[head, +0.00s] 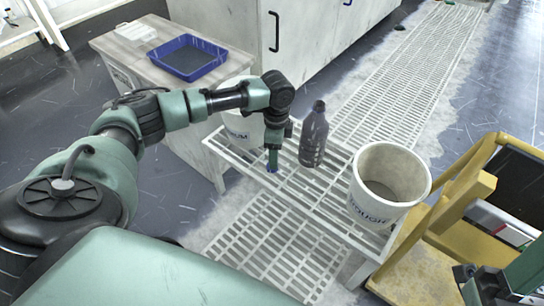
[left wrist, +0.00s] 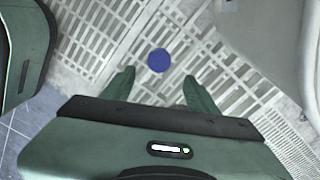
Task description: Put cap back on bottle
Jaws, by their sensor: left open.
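A small round blue cap (head: 272,170) lies on the white slatted rack, right below my left gripper. In the left wrist view the cap (left wrist: 159,60) is a blue disc just ahead of the gap between the fingertips, not clasped. My left gripper (head: 272,160) points down and is open; its two green fingers (left wrist: 160,77) are spread and empty. A dark grey bottle (head: 314,138) stands upright on the rack, to the right of my left gripper. Its narrow top is dark. My right gripper is not seen; only part of that arm shows at the lower right.
The slatted rack (head: 328,208) also holds a large white bucket (head: 372,205) at right and another white bucket (head: 236,130) behind my left arm. A cabinet with a blue tray (head: 186,58) stands behind. A yellow frame (head: 455,205) is at right.

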